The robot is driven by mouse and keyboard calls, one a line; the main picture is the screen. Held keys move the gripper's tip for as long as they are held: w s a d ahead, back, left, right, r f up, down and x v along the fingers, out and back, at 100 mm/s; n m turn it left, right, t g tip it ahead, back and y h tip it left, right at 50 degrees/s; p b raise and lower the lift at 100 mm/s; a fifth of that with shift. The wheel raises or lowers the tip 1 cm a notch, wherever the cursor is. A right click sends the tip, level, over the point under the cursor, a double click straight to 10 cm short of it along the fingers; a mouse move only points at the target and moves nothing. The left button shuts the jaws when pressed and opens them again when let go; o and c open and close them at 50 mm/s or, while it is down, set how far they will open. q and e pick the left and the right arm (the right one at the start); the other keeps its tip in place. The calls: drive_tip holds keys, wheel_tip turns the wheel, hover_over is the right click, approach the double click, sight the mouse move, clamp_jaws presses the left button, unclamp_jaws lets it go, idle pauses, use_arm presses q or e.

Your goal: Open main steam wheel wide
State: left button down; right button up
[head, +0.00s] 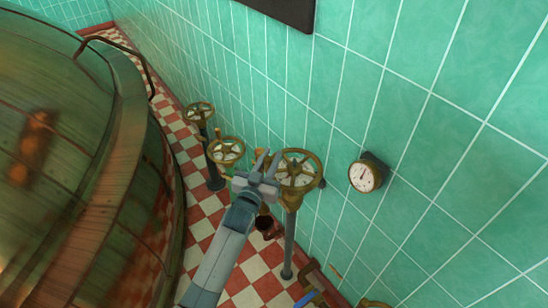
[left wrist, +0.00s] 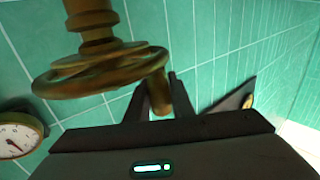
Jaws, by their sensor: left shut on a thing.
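The brass handwheel (head: 314,158) nearest me stands on a grey post beside the green tiled wall; it is the largest of the wheels. No label shows which wheel is the main steam one. My left gripper (head: 267,158) is at this wheel's left side. In the left wrist view the wheel (left wrist: 75,84) fills the upper left. Its short handle peg (left wrist: 159,97) sits between the two dark fingers of my left gripper (left wrist: 163,94), which is shut on it. In the head view the gripper hides part of the wheel's left rim. My right gripper is not in view.
Two more brass handwheels stand farther back, a middle one (head: 226,151) and a far one (head: 199,113). A round gauge (head: 363,177) is on the wall to the right. A big copper kettle (head: 75,150) fills the left. Pipes (head: 318,278) lie low at the wall.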

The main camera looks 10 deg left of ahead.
use_arm(q)
drive_tip(key=shift+a+f, duration=0.3)
drive_tip(key=shift+a, duration=0.55)
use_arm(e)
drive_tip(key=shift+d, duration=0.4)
use_arm(q)
drive_tip(key=c, duration=1.7)
unclamp_jaws()
drive_tip(key=shift+a+y, duration=0.1)
drive_tip(key=shift+y, duration=0.2)
drive_tip(key=shift+o, duration=0.7)
drive_tip(key=shift+s+a, duration=0.15)
drive_tip(key=shift+a, duration=0.15)
drive_tip(key=shift+r, duration=0.25)
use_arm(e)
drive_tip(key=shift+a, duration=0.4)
use_arm(q)
drive_tip(key=shift+d+r, duration=0.1)
drive_tip(key=shift+d, duration=0.05)
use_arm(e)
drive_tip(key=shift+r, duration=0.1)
use_arm(q)
drive_tip(key=shift+d, duration=0.1)
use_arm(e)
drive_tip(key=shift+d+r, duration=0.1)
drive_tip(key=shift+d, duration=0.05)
